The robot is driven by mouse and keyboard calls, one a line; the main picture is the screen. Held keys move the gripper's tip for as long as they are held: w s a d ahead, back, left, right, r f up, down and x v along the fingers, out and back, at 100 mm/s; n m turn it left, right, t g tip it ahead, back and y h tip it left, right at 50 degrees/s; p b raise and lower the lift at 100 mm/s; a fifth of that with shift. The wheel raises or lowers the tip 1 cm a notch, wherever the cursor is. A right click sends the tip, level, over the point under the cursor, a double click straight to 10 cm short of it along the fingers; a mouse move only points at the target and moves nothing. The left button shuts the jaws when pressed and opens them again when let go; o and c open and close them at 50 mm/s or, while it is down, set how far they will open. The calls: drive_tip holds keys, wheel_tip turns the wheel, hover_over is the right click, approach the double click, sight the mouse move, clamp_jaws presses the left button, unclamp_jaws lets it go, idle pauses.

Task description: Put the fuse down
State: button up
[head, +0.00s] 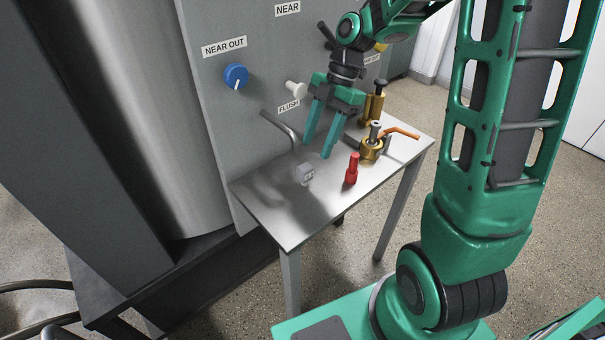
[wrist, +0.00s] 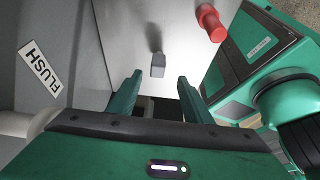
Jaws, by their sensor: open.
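A small pale grey block (head: 305,174) stands on the metal side table (head: 262,199); it may be the fuse, but I cannot tell for certain. In the wrist view the block (wrist: 157,66) shows between and beyond my fingertips, apart from them. My gripper (head: 318,149) is open and empty, with its two teal fingers pointing down over the table behind the block. Its fingers also show in the wrist view (wrist: 159,82), spread wide. A red stepped cylinder (head: 352,169) stands upright to the right of the block.
Brass fittings (head: 371,148), one with an orange lever (head: 401,132), stand at the table's right rear. A bent metal pipe (head: 281,127) sticks out over the table from the grey panel (head: 222,88), which carries a blue knob (head: 236,76) and white knob (head: 295,90). The table's front left is clear.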

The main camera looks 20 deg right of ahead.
sight(308, 165)
drive_tip(key=x, duration=0.6)
drive_tip(key=shift+a+f, duration=0.1)
drive_tip(key=shift+f, duration=0.05)
drive_tip(key=shift+w+x, duration=0.15)
drive_tip(key=shift+x, duration=0.95)
drive_tip(key=shift+w+x, duration=0.1)
drive_tip(key=shift+x, duration=1)
clamp_jaws()
